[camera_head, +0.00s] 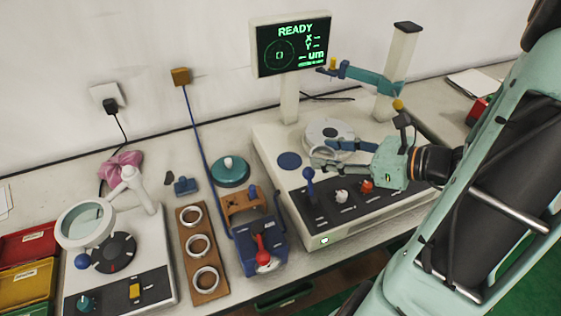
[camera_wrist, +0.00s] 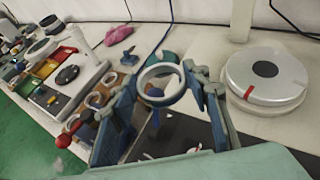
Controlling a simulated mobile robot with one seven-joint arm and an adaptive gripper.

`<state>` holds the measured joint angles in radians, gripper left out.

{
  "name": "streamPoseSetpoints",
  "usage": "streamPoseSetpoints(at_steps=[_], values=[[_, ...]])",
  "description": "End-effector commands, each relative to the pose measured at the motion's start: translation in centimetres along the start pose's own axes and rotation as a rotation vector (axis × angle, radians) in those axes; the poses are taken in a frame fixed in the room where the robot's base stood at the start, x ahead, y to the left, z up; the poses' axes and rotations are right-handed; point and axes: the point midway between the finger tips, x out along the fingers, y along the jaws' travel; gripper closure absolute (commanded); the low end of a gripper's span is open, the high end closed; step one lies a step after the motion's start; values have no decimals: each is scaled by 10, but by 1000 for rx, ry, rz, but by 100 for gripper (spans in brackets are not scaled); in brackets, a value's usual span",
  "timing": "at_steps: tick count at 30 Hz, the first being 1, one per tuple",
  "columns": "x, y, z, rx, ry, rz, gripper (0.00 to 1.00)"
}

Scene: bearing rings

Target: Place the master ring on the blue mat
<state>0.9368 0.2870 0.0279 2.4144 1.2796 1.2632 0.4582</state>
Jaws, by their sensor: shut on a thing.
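My gripper (camera_head: 325,160) is over the measuring machine, between its round table and its front controls. In the wrist view my gripper (camera_wrist: 165,92) is shut on a pale metal ring (camera_wrist: 142,80), which I take for the master ring. The ring sits between the two fingers, with its opening facing the camera. In the head view the ring is hard to make out among the fingers. The blue mat (camera_head: 289,161) is a round dark blue patch on the machine's top, left of my gripper. Nothing lies on it in the head view.
The machine's round table (camera_head: 325,130) stands behind my gripper; it also shows in the wrist view (camera_wrist: 265,75). A blue-knobbed lever (camera_head: 309,178) rises near the mat. A probe arm (camera_head: 362,76) hangs above. A wooden board (camera_head: 188,230) with three rings lies left.

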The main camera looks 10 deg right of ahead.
Motion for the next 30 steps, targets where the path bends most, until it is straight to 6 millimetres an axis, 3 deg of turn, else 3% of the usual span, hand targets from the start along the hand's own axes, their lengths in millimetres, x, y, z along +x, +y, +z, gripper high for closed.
streamPoseSetpoints(at_steps=[5,16,18,24,30], values=[[6,-2,-2,2,-2,1,83],[92,-39,-7,3,-3,4,83],[103,-44,-17,6,-3,2,83],[133,-54,-34,5,-2,0,83],[145,-60,-41,3,-2,-2,83]])
